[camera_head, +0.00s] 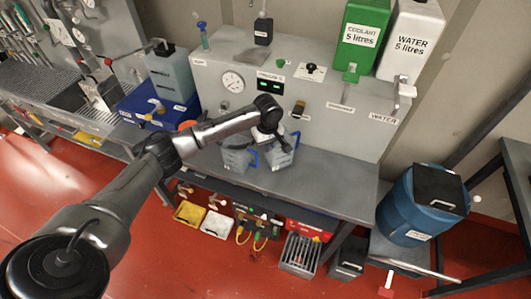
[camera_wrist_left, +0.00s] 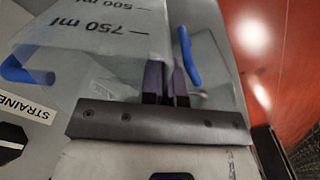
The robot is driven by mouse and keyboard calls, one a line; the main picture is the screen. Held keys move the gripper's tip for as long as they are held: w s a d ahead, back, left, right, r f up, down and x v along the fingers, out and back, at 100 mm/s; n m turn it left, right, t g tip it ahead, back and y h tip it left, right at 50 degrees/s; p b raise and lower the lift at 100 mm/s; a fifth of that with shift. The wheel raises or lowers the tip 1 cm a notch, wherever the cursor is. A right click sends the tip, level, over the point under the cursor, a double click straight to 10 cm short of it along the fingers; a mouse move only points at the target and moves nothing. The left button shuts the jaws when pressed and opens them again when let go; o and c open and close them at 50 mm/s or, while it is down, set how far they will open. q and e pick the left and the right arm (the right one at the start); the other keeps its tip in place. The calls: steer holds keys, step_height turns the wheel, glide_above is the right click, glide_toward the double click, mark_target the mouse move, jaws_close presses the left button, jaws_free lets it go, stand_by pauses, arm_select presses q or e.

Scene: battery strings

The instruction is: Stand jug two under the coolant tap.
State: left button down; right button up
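Two clear measuring jugs with blue handles stand close together on the grey bench, a left jug (camera_head: 236,158) and a right jug (camera_head: 280,158). I cannot read which is jug two. My left gripper (camera_head: 284,144) is over the right jug, partly hiding it. In the left wrist view its dark fingers (camera_wrist_left: 168,82) are close together beside a jug wall (camera_wrist_left: 100,45) marked 500 and 750 ml, near a blue handle (camera_wrist_left: 189,58). I cannot tell whether they grip anything. The coolant tap (camera_head: 352,73) is below the green COOLANT tank (camera_head: 362,35). My right gripper is not in view.
The white WATER tank (camera_head: 410,42) and its tap (camera_head: 403,88) are right of the coolant. A grey panel with a gauge (camera_head: 232,81) backs the bench. The bench right of the jugs (camera_head: 335,188) is clear. A blue drum (camera_head: 420,208) stands beyond its right end.

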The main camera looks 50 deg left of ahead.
arm_select(q)
steer(key=f, duration=0.4)
steer(key=shift+s+a+f, duration=0.1)
steer(key=shift+a+f, duration=0.15)
steer(key=shift+a, duration=0.15)
steer(key=shift+f, duration=0.1)
steer(key=c, duration=1.6)
jaws_free()
steer(key=shift+c, duration=0.2)
